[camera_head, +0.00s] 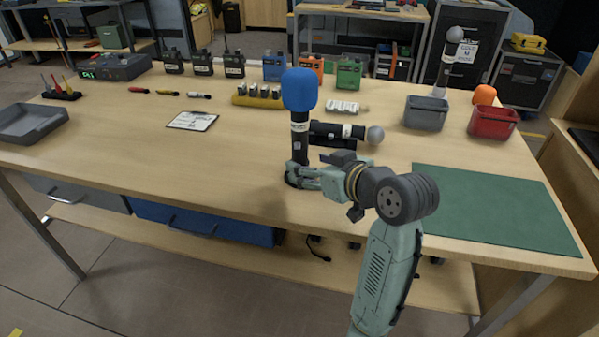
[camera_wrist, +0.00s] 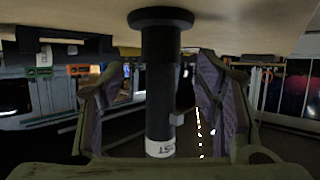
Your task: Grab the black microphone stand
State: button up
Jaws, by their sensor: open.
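The black microphone stand (camera_head: 300,152) stands upright near the front middle of the table, with a blue foam-topped microphone (camera_head: 299,90) upright in it. The wrist view, upside down, shows the stand's dark post (camera_wrist: 161,60), its round base and a white-labelled part of the microphone (camera_wrist: 160,148). My gripper (camera_head: 296,172) is low at the stand, just above the tabletop. In the wrist view, my gripper's fingers (camera_wrist: 157,75) are open on either side of the post, with gaps showing. In the head view the gripper hides part of the stand's lower end.
Right behind the stand lies a black microphone with a grey ball head (camera_head: 375,135) on a dark holder. A green mat (camera_head: 490,205) lies to the right. A grey bin (camera_head: 425,113) and red bin (camera_head: 493,122) stand behind it. The table's front left is clear.

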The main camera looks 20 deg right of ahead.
aim_at(304, 163)
jog(key=shift+p+x, duration=0.5)
jog(key=shift+x, duration=1.9)
jog(key=shift+r, duration=0.1)
jog(key=c, duration=1.4)
